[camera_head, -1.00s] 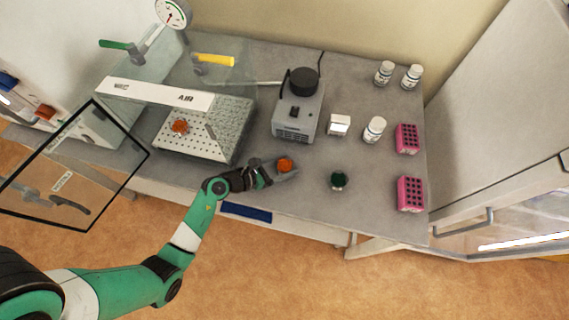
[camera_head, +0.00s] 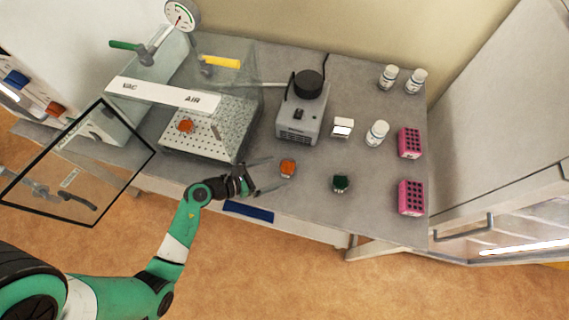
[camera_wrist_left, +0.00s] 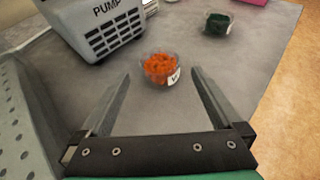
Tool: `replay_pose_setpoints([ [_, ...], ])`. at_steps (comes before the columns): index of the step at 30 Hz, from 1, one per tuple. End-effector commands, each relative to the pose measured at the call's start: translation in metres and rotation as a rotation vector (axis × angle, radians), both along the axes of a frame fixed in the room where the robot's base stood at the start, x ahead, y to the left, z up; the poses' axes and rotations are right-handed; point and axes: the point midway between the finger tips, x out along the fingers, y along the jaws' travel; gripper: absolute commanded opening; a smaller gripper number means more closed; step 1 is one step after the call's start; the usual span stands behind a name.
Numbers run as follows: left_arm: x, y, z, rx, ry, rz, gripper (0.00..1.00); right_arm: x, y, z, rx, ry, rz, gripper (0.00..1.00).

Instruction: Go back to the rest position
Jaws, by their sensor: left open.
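My left gripper (camera_head: 274,176) is open over the front part of the grey bench. In the left wrist view its two fingers (camera_wrist_left: 160,92) are spread wide with nothing between their pads. A small clear cup of orange material (camera_head: 288,168) stands upright on the bench just beyond the fingertips. It also shows in the left wrist view (camera_wrist_left: 161,68), with a white label on its side, apart from both fingers. My right gripper is not in view.
A perforated chamber tray (camera_head: 205,150) under glass holds another orange cup (camera_head: 186,125). A grey pump (camera_head: 302,112), a dark green cup (camera_head: 341,183), white bottles (camera_head: 377,133) and pink racks (camera_head: 411,197) stand on the bench. An open glass door (camera_head: 77,165) hangs at left.

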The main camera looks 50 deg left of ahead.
Motion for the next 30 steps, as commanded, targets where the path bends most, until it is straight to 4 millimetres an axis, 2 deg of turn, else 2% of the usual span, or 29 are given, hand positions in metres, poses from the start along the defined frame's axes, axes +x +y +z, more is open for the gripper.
replay_pose_setpoints([
  [3,-0.026,0.006,0.013,-0.002,0.001,0.006,1.00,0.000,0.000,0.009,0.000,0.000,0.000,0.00],
  [9,-0.050,0.010,0.022,0.000,0.000,0.002,1.00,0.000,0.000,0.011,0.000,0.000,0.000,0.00],
  [23,-0.052,0.008,0.022,0.000,0.000,-0.006,1.00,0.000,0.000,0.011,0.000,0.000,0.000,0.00],
  [26,-0.038,-0.003,0.032,0.020,-0.023,-0.061,1.00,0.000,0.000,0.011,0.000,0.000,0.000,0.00],
  [29,0.000,-0.016,0.071,0.092,-0.112,-0.162,1.00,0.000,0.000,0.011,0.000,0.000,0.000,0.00],
  [30,0.017,-0.025,0.095,0.118,-0.169,-0.207,1.00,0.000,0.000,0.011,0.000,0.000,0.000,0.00],
])
